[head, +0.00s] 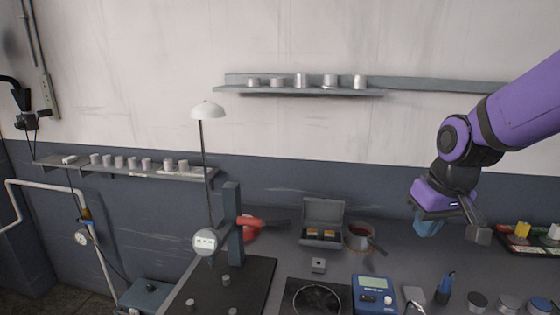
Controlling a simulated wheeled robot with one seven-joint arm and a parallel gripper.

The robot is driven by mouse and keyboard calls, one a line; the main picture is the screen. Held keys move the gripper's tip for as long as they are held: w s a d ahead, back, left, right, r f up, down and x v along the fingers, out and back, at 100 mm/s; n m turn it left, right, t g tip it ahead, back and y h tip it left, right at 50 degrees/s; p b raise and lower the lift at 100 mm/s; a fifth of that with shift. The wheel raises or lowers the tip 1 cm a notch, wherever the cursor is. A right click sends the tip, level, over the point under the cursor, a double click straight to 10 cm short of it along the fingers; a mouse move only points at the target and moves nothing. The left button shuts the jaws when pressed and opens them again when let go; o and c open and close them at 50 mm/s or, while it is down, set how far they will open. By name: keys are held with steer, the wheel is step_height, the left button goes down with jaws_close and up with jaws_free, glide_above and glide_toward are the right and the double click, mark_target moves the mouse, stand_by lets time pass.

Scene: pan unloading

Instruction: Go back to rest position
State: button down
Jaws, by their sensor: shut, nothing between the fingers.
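My gripper (479,233) hangs at the right, at the end of a purple arm, above the workbench (290,265). Its fingers are shut and hold nothing. A light blue block-like part (428,224) shows just below the purple wrist housing; I cannot tell exactly what it is. A round dark pan-like dish (317,299) sits on a black square plate at the bottom edge, partly cut off. A small pot with reddish contents (358,235) stands at the back of the bench, left of my gripper.
A blue meter (374,295), a blue-handled tool (446,288) and several round tins (508,303) stand along the front right. An open grey box (322,221), a dial gauge stand (232,225) and a lamp (207,110) stand further left. A wall shelf (300,91) holds several cylinders.

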steer(key=s+d+r+m+t, duration=0.1)
steer(key=s+r, duration=0.4)
steer(key=s, duration=0.2)
steer(key=s+d+r+m+t, duration=0.1)
steer(key=s+r, duration=0.3)
steer(key=s, duration=0.4)
steer(key=shift+d+r+t+h, duration=0.35)
steer(key=shift+d+t+h, duration=0.05)
steer(key=shift+d, duration=0.2)
steer(key=w+a+f+n+g, duration=0.2)
steer(key=w+a+f+n, duration=0.2)
steer(key=w+f+n, duration=0.6)
steer(key=w+a+f+n+g, duration=0.3)
steer(key=w+f+n, duration=0.8)
steer(key=n, duration=1.2)
steer(key=shift+w+a+f+n, duration=0.2)
steer(key=shift+w+a+n, duration=0.2)
steer(key=shift+w+a, duration=0.7)
